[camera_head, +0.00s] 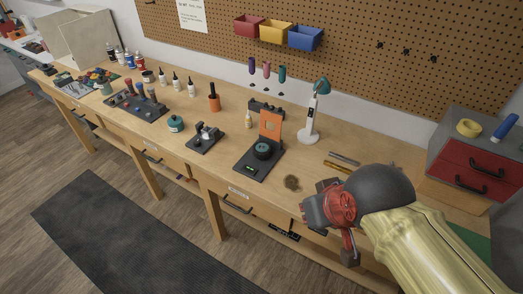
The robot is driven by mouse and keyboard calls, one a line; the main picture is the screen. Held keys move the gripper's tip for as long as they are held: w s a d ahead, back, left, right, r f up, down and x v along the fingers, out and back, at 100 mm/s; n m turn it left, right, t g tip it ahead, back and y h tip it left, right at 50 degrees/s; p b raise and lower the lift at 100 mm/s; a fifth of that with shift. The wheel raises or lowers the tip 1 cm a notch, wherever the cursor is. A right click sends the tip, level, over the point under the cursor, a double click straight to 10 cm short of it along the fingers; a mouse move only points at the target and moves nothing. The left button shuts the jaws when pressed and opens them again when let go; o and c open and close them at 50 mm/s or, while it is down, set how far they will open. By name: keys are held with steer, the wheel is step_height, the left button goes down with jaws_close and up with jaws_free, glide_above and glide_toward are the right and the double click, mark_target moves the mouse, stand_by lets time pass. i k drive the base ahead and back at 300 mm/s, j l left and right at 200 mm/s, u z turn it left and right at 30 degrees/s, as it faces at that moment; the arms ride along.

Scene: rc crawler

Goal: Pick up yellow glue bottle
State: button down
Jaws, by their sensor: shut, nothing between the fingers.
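A small pale yellow bottle (249,120) stands upright on the wooden workbench, just left of the orange upright plate of a black device; it looks like the glue bottle, though its label is too small to read. My gripper (350,258) is at the lower right, over the bench's front edge. It is shut and empty, to the right of the bottle and well apart from it. My own arm hides part of the bench's right end.
The black device with the orange plate (271,123) and a white lamp (309,130) stand close right of the bottle. A small black device (206,135) and an orange cup (214,103) stand to its left. A red drawer unit (470,165) stands at the right end.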

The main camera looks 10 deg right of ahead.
mark_target(247, 119)
steer(key=i+j+z, duration=0.3)
steer(key=j, duration=0.3)
steer(key=i+j+z, duration=0.3)
steer(key=j, duration=0.35)
steer(key=i+j+z, duration=0.15)
steer(key=j, duration=0.2)
steer(key=j+z, duration=0.15)
steer(key=j, duration=0.2)
steer(key=i+j, duration=0.05)
